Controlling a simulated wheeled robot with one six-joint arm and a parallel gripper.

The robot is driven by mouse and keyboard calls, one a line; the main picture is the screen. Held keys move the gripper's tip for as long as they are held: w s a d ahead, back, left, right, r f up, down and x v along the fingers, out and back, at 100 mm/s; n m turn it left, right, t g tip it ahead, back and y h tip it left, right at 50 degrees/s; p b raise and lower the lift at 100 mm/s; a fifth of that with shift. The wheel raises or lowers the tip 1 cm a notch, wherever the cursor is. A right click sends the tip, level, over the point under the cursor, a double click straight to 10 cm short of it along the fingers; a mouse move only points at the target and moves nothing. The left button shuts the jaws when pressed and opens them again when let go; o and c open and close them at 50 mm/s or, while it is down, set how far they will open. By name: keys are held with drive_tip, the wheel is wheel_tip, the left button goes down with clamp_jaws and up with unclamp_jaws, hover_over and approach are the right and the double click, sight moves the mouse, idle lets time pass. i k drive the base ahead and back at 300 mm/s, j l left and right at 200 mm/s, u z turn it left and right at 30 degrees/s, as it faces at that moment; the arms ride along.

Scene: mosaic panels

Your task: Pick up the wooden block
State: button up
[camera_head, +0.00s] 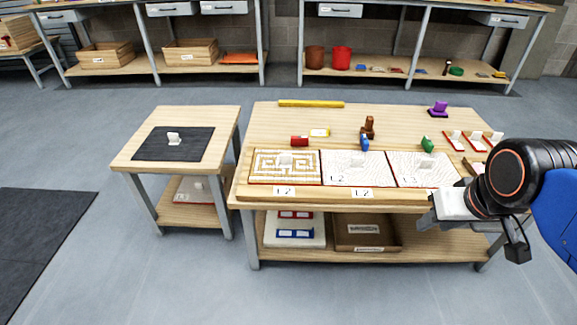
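A small brown wooden piece (368,127), the likeliest wooden block, stands upright on the main table (400,115), behind a blue piece. It is small in the picture, so its exact shape is unclear. My gripper (428,219) is at the right, near the table's front edge and well apart from the wooden piece. It points left and somewhat down. Nothing shows between its fingers, and I cannot make out their gap. My arm hides part of the table's right end.
Patterned panels (284,176) line the table's front. A yellow bar (311,104) lies at the back. A side table (205,119) with a black mat stands left. Open floor (140,270) lies in front.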

sight(368, 129)
drive_tip(key=i+l, duration=0.15)
drive_tip(key=i, duration=0.2)
drive_tip(key=i+l, duration=0.15)
drive_tip(key=i, duration=0.25)
drive_tip(key=i+l, duration=0.15)
drive_tip(key=i, duration=0.2)
